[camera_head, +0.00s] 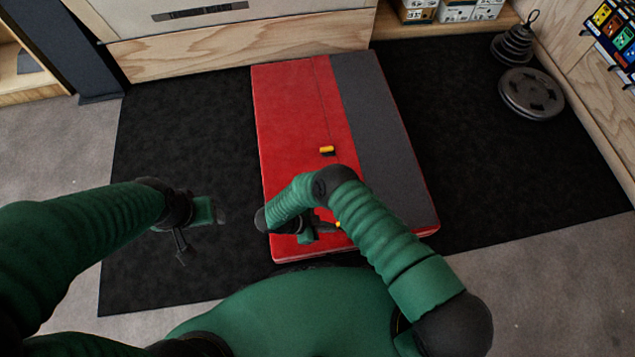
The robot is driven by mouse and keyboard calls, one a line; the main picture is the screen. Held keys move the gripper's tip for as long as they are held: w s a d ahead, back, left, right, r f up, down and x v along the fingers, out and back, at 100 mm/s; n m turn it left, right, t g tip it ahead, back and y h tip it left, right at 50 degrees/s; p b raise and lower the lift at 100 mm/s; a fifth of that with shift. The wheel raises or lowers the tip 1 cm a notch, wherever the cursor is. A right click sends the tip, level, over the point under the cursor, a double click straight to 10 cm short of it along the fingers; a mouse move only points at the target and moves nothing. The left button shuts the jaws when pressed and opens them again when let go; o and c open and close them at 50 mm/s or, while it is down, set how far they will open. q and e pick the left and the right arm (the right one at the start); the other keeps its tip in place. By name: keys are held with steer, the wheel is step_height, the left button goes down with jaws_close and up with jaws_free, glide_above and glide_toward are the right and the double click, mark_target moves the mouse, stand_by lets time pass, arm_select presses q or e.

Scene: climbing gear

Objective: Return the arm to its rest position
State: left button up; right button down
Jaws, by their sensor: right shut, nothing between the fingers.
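My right arm comes in from the lower right and bends at a green and black elbow over the red crash pad (285,110). My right gripper (328,228) is shut and empty, low over the near end of the pad and partly hidden by my forearm. My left gripper (202,225) hangs over the black floor mat, left of the pad, apart from it. Its fingers are too dark and small to tell if they are open.
A small yellow and black piece (327,150) lies on the pad, and a yellow bit (338,224) shows by my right gripper. Weight plates (531,94) sit at the right, boxes (457,11) on a shelf behind.

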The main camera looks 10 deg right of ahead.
steer(key=w+a+r+n+t+y, duration=0.25)
steer(key=w+r, duration=0.35)
steer(key=w, duration=0.3)
steer(key=w+a+r+n+t+y, duration=0.2)
steer(key=w+r+t, duration=0.25)
steer(key=w, duration=0.45)
steer(key=w+a+r+n+t+y, duration=0.1)
steer(key=w+r+n+y, duration=0.1)
steer(key=r, duration=0.4)
steer(key=w+r+n+t+y, duration=0.1)
steer(key=w+r+n+y, duration=0.15)
steer(key=r, duration=0.45)
steer(key=s+d+r+n+g+y, duration=0.2)
steer(key=s+d+r+n, duration=0.25)
steer(key=s+r, duration=0.25)
steer(key=s+d+r+n+g+h, duration=0.1)
steer(key=s+d+n, duration=0.15)
steer(key=s, duration=0.45)
steer(key=s+d+r+n+g, duration=0.1)
steer(key=s+d+r+g, duration=0.1)
steer(key=s+d, duration=0.3)
steer(key=s+d+r+n+g+h, duration=0.1)
steer(key=s+d, duration=0.2)
steer(key=s, duration=0.5)
step_height(320, 180, up, 34)
steer(key=p, duration=3.4)
steer(key=shift+r, duration=0.2)
